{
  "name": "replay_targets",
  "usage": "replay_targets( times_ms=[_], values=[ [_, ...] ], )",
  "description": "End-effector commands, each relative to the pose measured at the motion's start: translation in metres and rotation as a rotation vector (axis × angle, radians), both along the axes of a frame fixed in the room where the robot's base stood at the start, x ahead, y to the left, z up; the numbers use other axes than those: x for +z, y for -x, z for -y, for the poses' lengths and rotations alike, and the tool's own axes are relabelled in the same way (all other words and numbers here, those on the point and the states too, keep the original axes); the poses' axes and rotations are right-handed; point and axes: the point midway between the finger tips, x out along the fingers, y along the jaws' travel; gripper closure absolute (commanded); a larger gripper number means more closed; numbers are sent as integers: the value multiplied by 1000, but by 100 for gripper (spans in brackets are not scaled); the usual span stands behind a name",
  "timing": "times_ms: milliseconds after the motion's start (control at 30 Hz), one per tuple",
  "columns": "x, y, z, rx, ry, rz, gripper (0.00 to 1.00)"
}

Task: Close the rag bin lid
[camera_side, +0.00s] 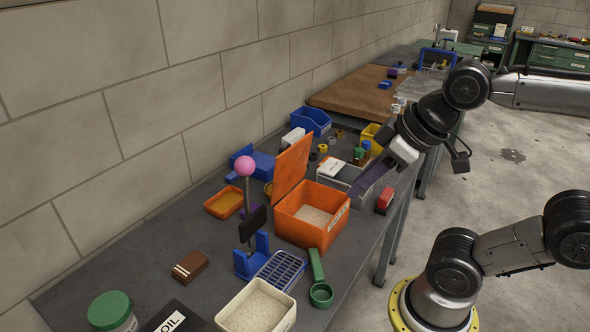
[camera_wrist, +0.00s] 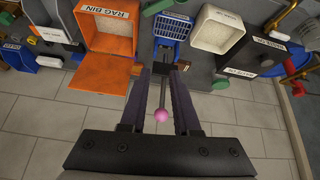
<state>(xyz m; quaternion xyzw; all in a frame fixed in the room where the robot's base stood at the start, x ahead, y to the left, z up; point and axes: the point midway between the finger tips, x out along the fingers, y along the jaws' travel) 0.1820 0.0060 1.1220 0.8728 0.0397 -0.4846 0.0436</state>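The rag bin (camera_side: 312,234) is an orange box on the bench, with pale contents inside. Its orange lid (camera_side: 293,163) stands open, raised on the bin's wall side. In the wrist view, the bin's label (camera_wrist: 97,10) reads RAG BIN, and the lid (camera_wrist: 100,72) hangs below the opening. My gripper (camera_side: 353,192) is above the bench to the right of the bin, apart from the lid. In the wrist view, my gripper's (camera_wrist: 159,76) two dark purple fingers are spread, with nothing held between them. The lid lies left of the fingers there.
A lever with a pink ball (camera_side: 245,166) stands left of the bin; the ball also shows beyond my fingers (camera_wrist: 161,115). A green scoop (camera_side: 319,285), blue grate (camera_side: 280,269) and white tub (camera_side: 258,308) are in front. A red block (camera_side: 385,199) sits near the bench edge.

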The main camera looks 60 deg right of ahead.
Motion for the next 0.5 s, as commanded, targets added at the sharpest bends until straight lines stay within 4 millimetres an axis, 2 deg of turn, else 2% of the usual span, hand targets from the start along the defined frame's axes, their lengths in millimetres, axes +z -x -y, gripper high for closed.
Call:
replay_targets(
  times_ms=[33, 133, 300, 400, 500],
  values=[
    [16, -16, -1, 21, 4, 16, 81],
    [45, -52, 2, 51, 15, 40, 99],
    [81, -131, 25, 62, 26, 54, 100],
    [88, -179, 50, 46, 24, 49, 100],
    [83, -220, 81, 13, 15, 36, 100]
  ],
)
